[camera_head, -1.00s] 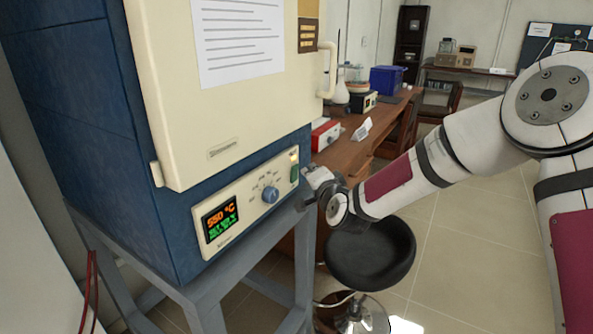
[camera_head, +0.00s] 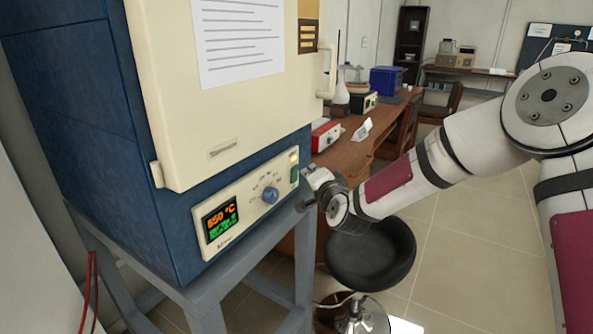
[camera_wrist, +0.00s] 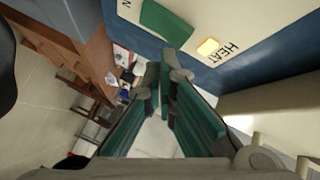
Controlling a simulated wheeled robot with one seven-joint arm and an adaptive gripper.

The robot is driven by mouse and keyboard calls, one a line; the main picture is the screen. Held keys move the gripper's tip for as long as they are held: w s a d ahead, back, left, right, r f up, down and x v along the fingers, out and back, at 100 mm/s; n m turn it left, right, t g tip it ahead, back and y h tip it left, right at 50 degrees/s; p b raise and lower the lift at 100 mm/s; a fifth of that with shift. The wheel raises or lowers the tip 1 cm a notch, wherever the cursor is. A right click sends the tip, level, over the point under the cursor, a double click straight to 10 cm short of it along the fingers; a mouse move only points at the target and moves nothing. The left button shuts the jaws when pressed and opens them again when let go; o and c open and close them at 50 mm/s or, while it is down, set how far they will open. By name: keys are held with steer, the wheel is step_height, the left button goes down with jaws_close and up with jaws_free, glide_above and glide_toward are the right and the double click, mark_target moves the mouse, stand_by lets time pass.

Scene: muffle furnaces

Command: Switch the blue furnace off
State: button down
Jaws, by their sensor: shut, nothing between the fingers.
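The blue furnace (camera_head: 70,130) stands at the left on a grey metal stand, with its cream door closed. Its control panel (camera_head: 246,205) has a lit display (camera_head: 220,220) reading 550 °C, a blue knob (camera_head: 270,195) and a green switch (camera_head: 294,174) at the right end. In the wrist view the green switch (camera_wrist: 167,22) lies beside a glowing lamp (camera_wrist: 207,47) marked HEAT. My gripper (camera_wrist: 167,72) is shut and empty, its fingertips just below the switch in that view. In the head view my gripper (camera_head: 308,185) is close to the panel's right end; whether it touches is unclear.
A black stool (camera_head: 370,255) stands below my arm. A wooden bench (camera_head: 350,150) behind holds a red device (camera_head: 325,136), a blue box (camera_head: 386,80) and other items. The tiled floor to the right is clear.

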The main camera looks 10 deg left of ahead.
steer(key=shift+a, duration=0.2)
steer(key=shift+w+a+r, duration=0.1)
steer(key=shift+w+a, duration=0.05)
steer(key=shift+a, duration=0.05)
steer(key=shift+w+a+b, duration=0.1)
steer(key=shift+a+b, duration=0.2)
stand_by(0.8)
steer(key=shift+d, duration=0.1)
steer(key=shift+s+d, duration=0.25)
steer(key=shift+d, duration=0.35)
steer(key=shift+s+d+f, duration=0.15)
steer(key=shift+s+d, duration=0.15)
steer(key=shift+d, duration=0.45)
steer(key=shift+s+d+f, duration=0.1)
steer(key=shift+s+d, duration=0.15)
steer(key=shift+d, duration=0.55)
steer(key=shift+s+d+f, duration=0.15)
steer(key=shift+s+d, duration=0.15)
steer(key=shift+d, duration=0.45)
